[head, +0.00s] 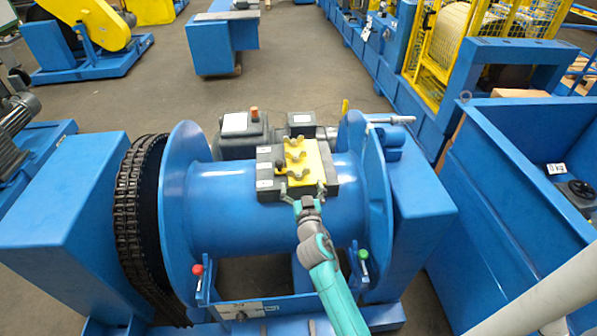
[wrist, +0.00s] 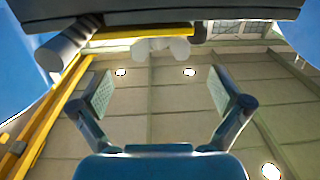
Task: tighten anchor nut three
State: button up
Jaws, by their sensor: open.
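Several brownish wing-shaped nuts (head: 294,155) sit in a row on a yellow plate (head: 318,160) on top of a dark block over the blue drum. No marking shows which is nut three. My gripper (head: 302,189) is at the block's near edge, fingers spread to either side. In the wrist view my gripper (wrist: 161,90) is open, with nothing between the pads. A pale wing-shaped nut (wrist: 160,48) shows just beyond the fingertips, centred between them, below a yellow strip (wrist: 140,32). Contact with it cannot be told.
The blue drum (head: 225,205) has large flanges at both ends and a dark chain (head: 135,205) at left. Red-knobbed (head: 197,270) and green-knobbed (head: 363,254) levers stand in front. A large blue bin (head: 520,190) is at right. Open floor (head: 290,85) lies behind.

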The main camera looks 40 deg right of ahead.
aim_at(298, 173)
jog(key=shift+x, duration=3.1)
jog(key=c, duration=1.1)
